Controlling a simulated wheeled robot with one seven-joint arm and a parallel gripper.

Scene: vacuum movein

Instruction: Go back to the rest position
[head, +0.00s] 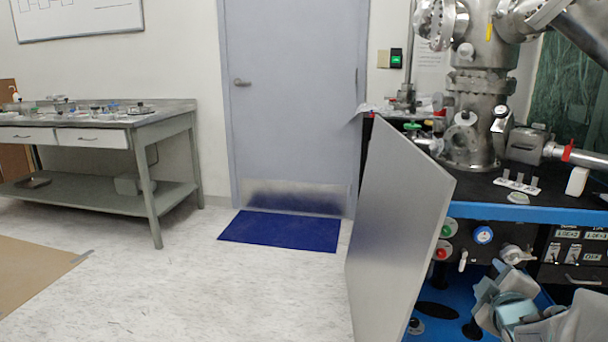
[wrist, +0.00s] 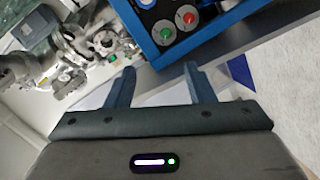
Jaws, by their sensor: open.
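My gripper (wrist: 161,82) shows in the wrist view with its two blue-grey fingers spread apart. Nothing is between the fingers. Beyond the fingertips are the blue bench front and a control panel with a green button (wrist: 162,36) and a red button (wrist: 188,18). In the head view, part of my arm shows at the lower right, in front of the bench's lower section. I cannot make out the fingertips clearly there.
A grey panel (head: 395,220) stands tilted beside the blue-edged bench (head: 530,211), which carries steel vacuum equipment (head: 480,90). A table (head: 95,120) with small parts stands at the left. A blue mat (head: 280,231) lies before the closed door (head: 290,100). The middle floor is clear.

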